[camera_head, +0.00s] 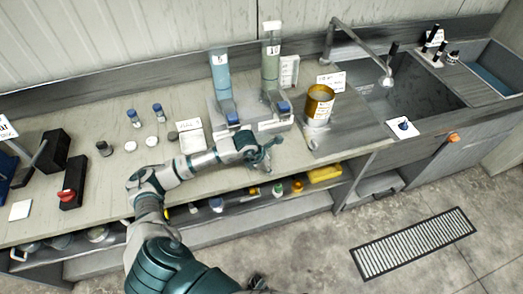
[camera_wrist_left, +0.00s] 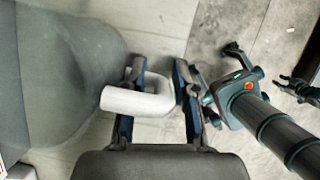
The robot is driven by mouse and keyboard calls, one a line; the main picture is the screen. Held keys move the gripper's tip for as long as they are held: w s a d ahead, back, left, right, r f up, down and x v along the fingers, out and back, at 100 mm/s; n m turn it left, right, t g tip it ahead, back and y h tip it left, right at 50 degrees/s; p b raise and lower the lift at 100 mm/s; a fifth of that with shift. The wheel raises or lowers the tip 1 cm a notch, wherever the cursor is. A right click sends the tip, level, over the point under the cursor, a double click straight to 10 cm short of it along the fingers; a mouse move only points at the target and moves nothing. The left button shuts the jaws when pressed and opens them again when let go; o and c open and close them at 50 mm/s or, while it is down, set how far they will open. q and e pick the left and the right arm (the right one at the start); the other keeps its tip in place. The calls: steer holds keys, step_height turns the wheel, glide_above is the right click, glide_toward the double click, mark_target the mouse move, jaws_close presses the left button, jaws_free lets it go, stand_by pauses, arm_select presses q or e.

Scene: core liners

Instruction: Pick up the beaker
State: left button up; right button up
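My left gripper (camera_head: 270,152) is near the counter's front edge, below the two tall cylinders. In the left wrist view its fingers (camera_wrist_left: 160,85) are spread, with a white U-shaped piece (camera_wrist_left: 145,102), like a handle, between them. The left finger appears to pass through the loop; the right finger is beside the bend. A large grey rounded surface (camera_wrist_left: 50,80) fills the left; I cannot tell whether it joins the white piece. No beaker is clearly identifiable; an amber vessel (camera_head: 319,105) stands on the counter to the right. My right gripper (camera_wrist_left: 297,88) shows small at the right edge; its opening is unclear.
Tall cylinders (camera_head: 220,75) (camera_head: 270,65) stand on a raised block behind my left gripper. A sink (camera_head: 420,90) is at right.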

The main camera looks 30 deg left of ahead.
arm_select(q)
steer(key=shift+c, duration=0.3)
jaws_close()
steer(key=shift+r, duration=0.1)
